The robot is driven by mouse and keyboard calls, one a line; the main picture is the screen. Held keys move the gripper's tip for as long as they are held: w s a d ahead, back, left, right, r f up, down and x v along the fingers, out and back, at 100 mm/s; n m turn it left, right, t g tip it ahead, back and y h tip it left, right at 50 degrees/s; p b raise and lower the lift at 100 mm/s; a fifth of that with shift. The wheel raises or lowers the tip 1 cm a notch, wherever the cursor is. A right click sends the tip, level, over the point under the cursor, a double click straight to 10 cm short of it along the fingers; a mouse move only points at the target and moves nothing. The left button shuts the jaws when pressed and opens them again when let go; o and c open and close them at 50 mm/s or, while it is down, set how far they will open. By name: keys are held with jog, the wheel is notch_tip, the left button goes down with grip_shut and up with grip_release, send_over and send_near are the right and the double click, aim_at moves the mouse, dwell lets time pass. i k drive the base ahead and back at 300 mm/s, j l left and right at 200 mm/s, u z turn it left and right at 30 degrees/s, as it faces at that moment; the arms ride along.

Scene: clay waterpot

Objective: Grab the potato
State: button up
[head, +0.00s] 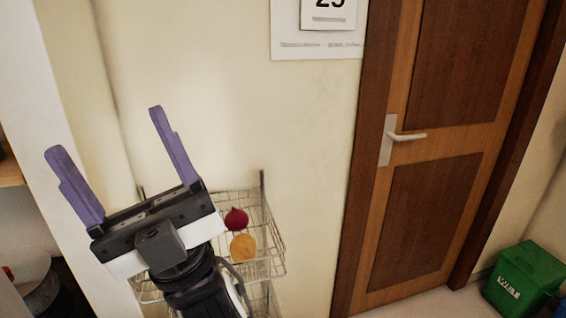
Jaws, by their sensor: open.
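My gripper (115,150) is open, with its two purple fingers spread wide apart and nothing between them. It points up and to the left in front of the pale wall. A round yellow-orange thing (243,246), which may be the potato, lies in a wire basket (272,232) behind and to the right of my gripper. A dark red round thing (236,218) lies just behind it in the same basket. My gripper and arm hide the left part of the basket.
The wire basket stands against the wall. A brown wooden door (430,150) with a metal handle (406,136) is to the right. A green bin (524,283) stands on the floor at the lower right. A white post (60,110) rises close to my gripper's left.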

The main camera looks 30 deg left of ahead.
aim_at(242, 246)
jog(key=u, duration=1.15)
